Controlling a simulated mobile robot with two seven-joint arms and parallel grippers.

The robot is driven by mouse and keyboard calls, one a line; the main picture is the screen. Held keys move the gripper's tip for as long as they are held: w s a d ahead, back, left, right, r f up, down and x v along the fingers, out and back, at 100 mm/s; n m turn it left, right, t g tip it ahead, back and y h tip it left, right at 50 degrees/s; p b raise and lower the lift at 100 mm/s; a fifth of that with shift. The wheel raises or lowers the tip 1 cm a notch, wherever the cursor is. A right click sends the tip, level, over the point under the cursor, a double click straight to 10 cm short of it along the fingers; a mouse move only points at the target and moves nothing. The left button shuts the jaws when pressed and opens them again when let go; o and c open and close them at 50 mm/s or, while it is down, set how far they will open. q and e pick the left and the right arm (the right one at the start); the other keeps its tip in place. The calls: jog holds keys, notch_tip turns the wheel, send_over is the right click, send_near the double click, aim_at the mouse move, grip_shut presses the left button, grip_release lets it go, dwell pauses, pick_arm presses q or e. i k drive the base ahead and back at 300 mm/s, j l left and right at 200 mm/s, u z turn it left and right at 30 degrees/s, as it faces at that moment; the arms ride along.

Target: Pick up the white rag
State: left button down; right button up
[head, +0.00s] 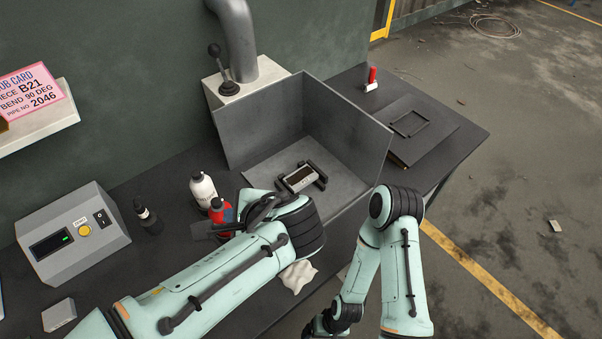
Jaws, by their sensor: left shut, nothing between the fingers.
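The white rag (297,277) lies crumpled on the dark workbench, just below my left forearm in the picture. The forearm hides part of it. My left gripper (212,229) is shut and empty. It points left, beside the red bottle (221,211), up and to the left of the rag. I cannot tell whether it touches the bottle. My right arm folds back down, and its dark end (322,325) is at the bottom edge, partly cut off. Its fingers cannot be made out.
A grey open-sided bin (262,112) holds a small framed device (301,178). A white bottle (203,187), a small black bottle (148,216) and a grey control box (72,240) stand to the left. A dark plate (436,135) lies at the right.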

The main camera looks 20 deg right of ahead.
aim_at(298, 273)
jog(key=k+l, duration=0.75)
jog(key=k, duration=0.1)
